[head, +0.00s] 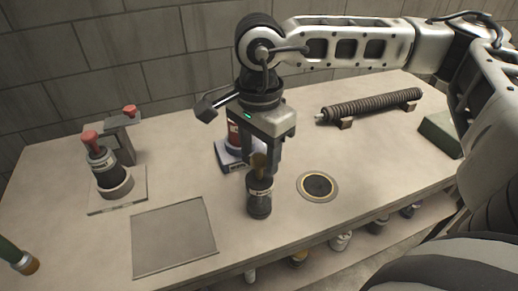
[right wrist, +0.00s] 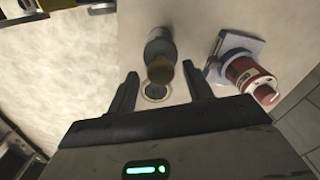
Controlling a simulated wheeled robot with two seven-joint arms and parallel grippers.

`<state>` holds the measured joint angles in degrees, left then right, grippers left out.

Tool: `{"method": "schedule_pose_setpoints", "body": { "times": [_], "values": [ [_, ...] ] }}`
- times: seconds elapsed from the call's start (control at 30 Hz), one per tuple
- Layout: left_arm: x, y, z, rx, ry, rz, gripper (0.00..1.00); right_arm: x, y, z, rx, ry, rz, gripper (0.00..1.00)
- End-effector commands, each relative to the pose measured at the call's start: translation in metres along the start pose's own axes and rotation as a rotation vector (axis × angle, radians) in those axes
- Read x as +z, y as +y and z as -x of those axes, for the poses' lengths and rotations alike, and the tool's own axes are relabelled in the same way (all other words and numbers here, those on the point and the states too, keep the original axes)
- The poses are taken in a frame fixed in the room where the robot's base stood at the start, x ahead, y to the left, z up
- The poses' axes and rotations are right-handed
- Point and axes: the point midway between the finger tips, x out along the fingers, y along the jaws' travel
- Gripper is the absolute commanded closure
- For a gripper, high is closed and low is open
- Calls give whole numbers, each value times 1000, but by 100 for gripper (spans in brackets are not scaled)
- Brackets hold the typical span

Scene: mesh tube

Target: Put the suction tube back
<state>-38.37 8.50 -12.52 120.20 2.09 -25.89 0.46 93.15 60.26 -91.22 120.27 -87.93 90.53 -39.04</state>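A dark cylinder (head: 260,201) with a label and a brown-gold top stands upright on the table; I cannot tell whether it is the suction tube. My right gripper (head: 262,165) points down at its top in the head view. In the right wrist view the same gripper (right wrist: 160,88) has its fingers wide apart with nothing clamped, and the cylinder (right wrist: 160,48) shows beyond them. A ribbed dark tube (head: 370,106) lies across two brown cradles (head: 345,123) at the back right. My left gripper is not in view.
A gold-ringed round port (head: 318,186) lies right of the cylinder. A red canister (right wrist: 248,77) on a pale base stands behind it. A red-capped device (head: 104,160), grey plate (head: 173,236), green block (head: 440,134) and green brass-ended rod (head: 18,261) surround the area.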

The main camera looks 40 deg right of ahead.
Motion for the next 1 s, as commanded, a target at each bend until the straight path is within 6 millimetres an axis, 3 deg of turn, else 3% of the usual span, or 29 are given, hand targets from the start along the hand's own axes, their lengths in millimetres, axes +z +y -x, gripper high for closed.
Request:
{"method": "schedule_pose_setpoints", "body": {
  "times": [0.17, 0.27, 0.7, 1.0],
  "values": [
    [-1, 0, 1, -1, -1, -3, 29, 0, -1, 6, -2, 0, -1, 49],
    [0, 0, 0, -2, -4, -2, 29, 0, -1, 19, -5, 0, -1, 49],
    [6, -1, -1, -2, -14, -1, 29, 0, -1, 106, -3, -1, 1, 49],
    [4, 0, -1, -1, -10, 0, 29, 0, 0, 123, 0, 0, 2, 49]
  ]
}}
